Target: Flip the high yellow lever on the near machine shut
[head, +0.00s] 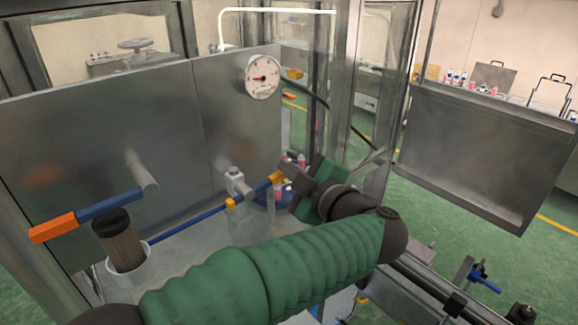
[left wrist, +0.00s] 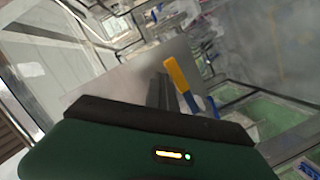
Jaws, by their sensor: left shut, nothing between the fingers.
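In the head view, a lever with a yellow tip (head: 277,178) and a blue bar sits at a metal valve stub on the near machine's steel panel. The yellow lever (left wrist: 178,74) also shows in the left wrist view, slanting just right of my fingers. My left gripper (head: 288,170) is shut and empty, its fingertips close beside the yellow tip; I cannot tell whether they touch. In the left wrist view the closed fingers (left wrist: 161,90) point toward the panel. A second yellow end (head: 232,202) on a long blue bar lies lower left. My right gripper is not in view.
An orange-ended blue lever (head: 55,227) sticks out at the left, above a dark cylindrical filter (head: 121,245) in a white cup. A round gauge (head: 263,77) is on the panel. A steel frame post (head: 325,90) stands behind my gripper. Green floor is open at the right.

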